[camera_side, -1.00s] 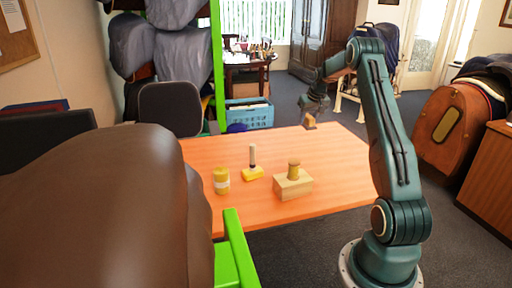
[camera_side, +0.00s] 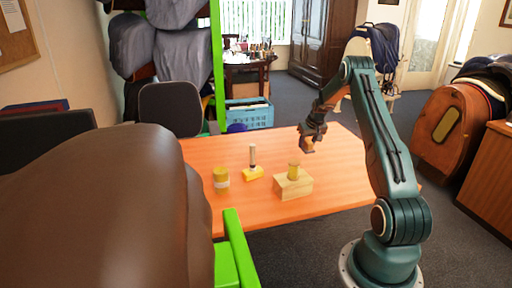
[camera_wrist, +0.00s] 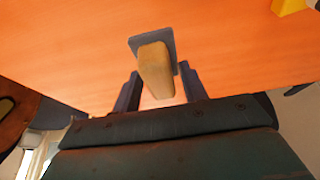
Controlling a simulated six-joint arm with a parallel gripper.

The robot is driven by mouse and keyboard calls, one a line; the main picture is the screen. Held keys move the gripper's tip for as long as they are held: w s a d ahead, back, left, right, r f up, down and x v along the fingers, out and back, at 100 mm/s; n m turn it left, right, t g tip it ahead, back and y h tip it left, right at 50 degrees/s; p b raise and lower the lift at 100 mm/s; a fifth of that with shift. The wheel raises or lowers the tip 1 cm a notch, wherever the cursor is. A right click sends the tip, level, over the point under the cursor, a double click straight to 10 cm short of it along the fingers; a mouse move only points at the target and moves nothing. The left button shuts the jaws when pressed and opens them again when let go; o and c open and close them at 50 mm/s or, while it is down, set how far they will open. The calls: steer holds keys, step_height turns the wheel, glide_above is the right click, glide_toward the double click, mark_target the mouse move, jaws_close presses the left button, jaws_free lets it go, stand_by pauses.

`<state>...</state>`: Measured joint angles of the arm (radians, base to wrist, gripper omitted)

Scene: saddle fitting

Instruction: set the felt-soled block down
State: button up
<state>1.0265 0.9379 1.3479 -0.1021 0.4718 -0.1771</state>
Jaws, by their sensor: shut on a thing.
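The felt-soled block (camera_side: 307,146) is a small wooden block with a dark blue-grey sole. My gripper (camera_side: 313,132) is shut on it, near the right part of the orange table (camera_side: 345,165). In the wrist view the pale wooden block (camera_wrist: 156,75) sits between the two dark fingers of my gripper (camera_wrist: 160,90), with its grey sole at the far end, towards the orange tabletop. The block appears to be held above the table; the size of the gap is hard to tell.
A wooden box with a yellow peg (camera_side: 293,185) stands just left of and nearer than the held block. The table's right part is clear.

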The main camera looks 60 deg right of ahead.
mark_target(311, 146)
steer(key=shift+f, duration=2.35)
steer(key=shift+f, duration=0.1)
steer(key=shift+f, duration=2.05)
steer(key=o, duration=1)
steer(key=shift+f, duration=0.15)
steer(key=shift+v, duration=6.15)
